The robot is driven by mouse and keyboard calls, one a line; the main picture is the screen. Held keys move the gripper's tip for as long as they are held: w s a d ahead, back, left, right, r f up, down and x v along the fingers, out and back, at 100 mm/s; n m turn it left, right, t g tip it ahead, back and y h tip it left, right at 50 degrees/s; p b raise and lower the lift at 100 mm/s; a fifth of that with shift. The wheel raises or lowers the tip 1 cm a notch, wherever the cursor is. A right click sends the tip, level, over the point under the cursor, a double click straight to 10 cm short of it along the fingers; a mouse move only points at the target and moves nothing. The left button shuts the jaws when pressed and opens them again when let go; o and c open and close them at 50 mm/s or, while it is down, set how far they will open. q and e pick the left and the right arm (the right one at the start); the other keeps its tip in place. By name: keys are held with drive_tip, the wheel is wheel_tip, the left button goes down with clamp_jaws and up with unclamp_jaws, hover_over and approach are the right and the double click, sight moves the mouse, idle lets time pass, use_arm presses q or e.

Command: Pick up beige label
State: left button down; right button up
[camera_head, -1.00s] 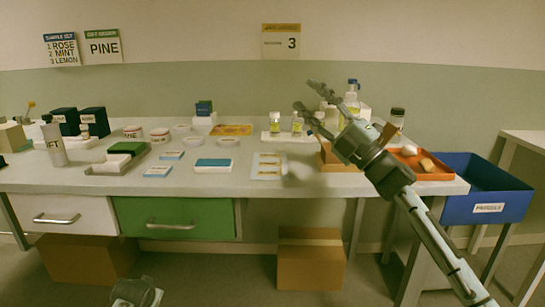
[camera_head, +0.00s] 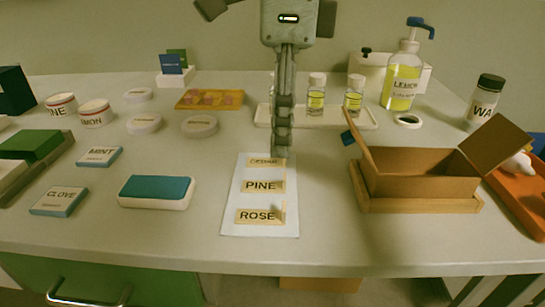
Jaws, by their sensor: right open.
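Beige labels lie in a column on a white backing sheet (camera_head: 232,220). The nearest reads ROSE (camera_head: 258,216), the middle one reads PINE (camera_head: 262,186), and the far label (camera_head: 262,161) is partly covered by my fingers, so its word is hard to read. My right gripper (camera_head: 281,152) comes down from the top of the view, fingers pointing down, tips over the far end of the sheet by that label. It is open, seen edge-on, with nothing visible held. Whether the tips touch the label cannot be told. My left gripper is out of view.
An open cardboard box (camera_head: 415,183) stands right of the sheet. A blue-topped white pad (camera_head: 156,191) lies left. Behind are a tray (camera_head: 365,120) with small yellow bottles and a LEMON pump bottle (camera_head: 402,80). Bare table lies in front.

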sight(264, 181)
drive_tip(key=f, duration=0.7)
drive_tip(key=shift+w+d+f+p, duration=0.15)
drive_tip(key=shift+w+f+p, duration=0.05)
drive_tip(key=shift+f+p, duration=0.15)
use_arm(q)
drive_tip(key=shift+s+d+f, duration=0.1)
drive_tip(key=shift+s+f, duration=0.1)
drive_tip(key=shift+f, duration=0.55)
use_arm(e)
drive_tip(key=c, duration=0.8)
